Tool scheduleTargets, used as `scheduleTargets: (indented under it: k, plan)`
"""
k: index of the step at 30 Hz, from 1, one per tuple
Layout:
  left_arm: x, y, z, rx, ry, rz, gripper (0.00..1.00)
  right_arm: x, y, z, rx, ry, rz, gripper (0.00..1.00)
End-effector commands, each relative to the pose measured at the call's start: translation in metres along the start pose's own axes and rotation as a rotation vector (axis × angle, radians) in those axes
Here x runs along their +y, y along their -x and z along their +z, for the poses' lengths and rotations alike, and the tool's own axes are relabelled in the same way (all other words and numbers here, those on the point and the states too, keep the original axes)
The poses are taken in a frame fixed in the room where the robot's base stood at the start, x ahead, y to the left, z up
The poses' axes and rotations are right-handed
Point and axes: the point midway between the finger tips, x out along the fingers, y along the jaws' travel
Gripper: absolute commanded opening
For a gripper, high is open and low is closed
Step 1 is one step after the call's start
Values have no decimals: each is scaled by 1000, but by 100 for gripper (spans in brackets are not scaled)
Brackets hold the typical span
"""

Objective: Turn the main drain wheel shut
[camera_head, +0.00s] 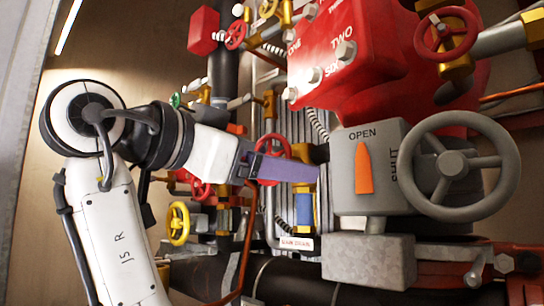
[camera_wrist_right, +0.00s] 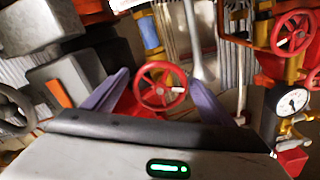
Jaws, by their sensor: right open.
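A red handwheel (camera_head: 272,141) stands behind my gripper, in front of the pipework. In the right wrist view the red handwheel (camera_wrist_right: 160,87) shows between and beyond the fingertips. A small white plate (camera_head: 297,244) below it appears to read MAIN DRAIN; I cannot tell for sure which valve it marks. My right gripper (camera_head: 300,164), on the arm marked R, has purple fingers and is open. In the right wrist view the gripper (camera_wrist_right: 157,78) has its fingers spread to either side of the wheel; I cannot tell whether they touch it. My left gripper is not in view.
A grey box (camera_head: 350,200) with an orange OPEN/SHUT pointer (camera_head: 363,168) and a large grey handwheel (camera_head: 462,166) stand close to the right. A red housing (camera_head: 340,50) is above. A yellow handwheel (camera_head: 179,224) is lower left. A gauge (camera_wrist_right: 293,101) shows in the right wrist view.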

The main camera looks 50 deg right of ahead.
Motion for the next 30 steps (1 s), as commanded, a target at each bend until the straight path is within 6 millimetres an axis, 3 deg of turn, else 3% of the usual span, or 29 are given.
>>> scheduleTargets:
  k: [6, 14, 23, 30]
  plan:
    - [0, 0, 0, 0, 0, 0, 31, 0, 0, 0, 0, 0, 0, 78]
    - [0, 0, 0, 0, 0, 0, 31, 0, 0, 0, 0, 0, 0, 37]
    - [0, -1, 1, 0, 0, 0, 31, 0, 0, 1, -2, -36, -1, 37]
    - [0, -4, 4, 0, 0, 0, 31, 0, 0, 1, -2, -170, -1, 37]
